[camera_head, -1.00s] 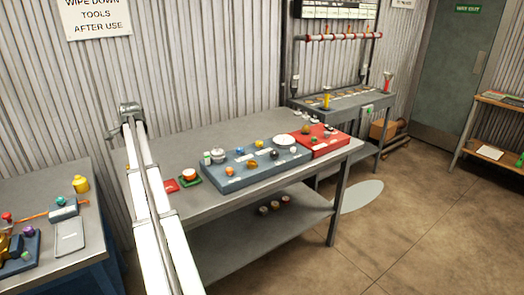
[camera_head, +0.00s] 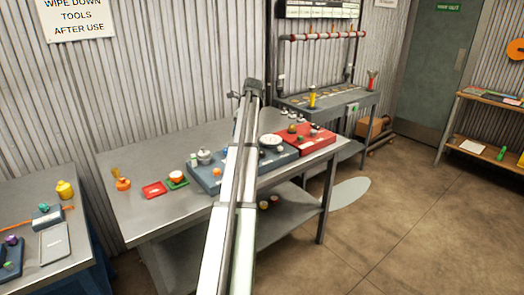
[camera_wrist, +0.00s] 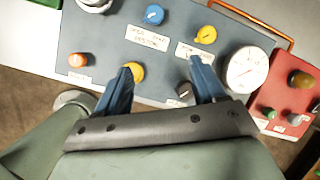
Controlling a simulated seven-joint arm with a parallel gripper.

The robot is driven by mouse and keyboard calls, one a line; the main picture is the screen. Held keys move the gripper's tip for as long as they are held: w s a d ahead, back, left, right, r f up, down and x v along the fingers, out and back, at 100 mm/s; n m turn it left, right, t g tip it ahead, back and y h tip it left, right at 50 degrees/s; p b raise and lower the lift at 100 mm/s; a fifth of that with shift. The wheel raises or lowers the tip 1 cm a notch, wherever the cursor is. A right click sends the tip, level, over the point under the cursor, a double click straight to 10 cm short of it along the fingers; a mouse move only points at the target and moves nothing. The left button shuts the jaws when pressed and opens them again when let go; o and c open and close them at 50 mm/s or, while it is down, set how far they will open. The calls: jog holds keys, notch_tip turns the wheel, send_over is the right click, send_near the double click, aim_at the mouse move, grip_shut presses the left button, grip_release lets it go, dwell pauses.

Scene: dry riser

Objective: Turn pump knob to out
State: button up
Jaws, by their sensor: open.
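My gripper (camera_wrist: 161,68) is open, with its two blue fingers over the blue-grey panel (camera_wrist: 100,35). Between the fingers are bare panel and part of a black knob (camera_wrist: 185,92) near the right finger. A yellow-orange knob (camera_wrist: 137,72) is beside the left fingertip. A yellow knob (camera_wrist: 205,34) and a blue knob (camera_wrist: 154,14) are beyond the fingertips. An orange knob (camera_wrist: 78,60) is at the left. The labels are too small or blurred to tell which is the pump knob. In the head view, my arm hides part of the panel (camera_head: 203,183).
A round white gauge (camera_wrist: 246,68) is right of the right finger. A red panel (camera_wrist: 272,92) with knobs stands further right. On the bench (camera_head: 140,212), a red piece (camera_head: 154,190) and an orange bottle-shaped thing (camera_head: 122,184) lie left of the blue-grey panel.

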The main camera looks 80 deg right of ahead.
aim_at(261, 151)
jog(key=s+m, duration=0.4)
jog(key=s, duration=0.9)
jog(key=x, duration=0.8)
jog(key=w+x, duration=0.1)
jog(key=x, duration=0.4)
jog(key=shift+d+r, duration=0.2)
jog(key=shift+r, duration=0.05)
jog(key=shift+c, duration=0.4)
jog(key=c, duration=1)
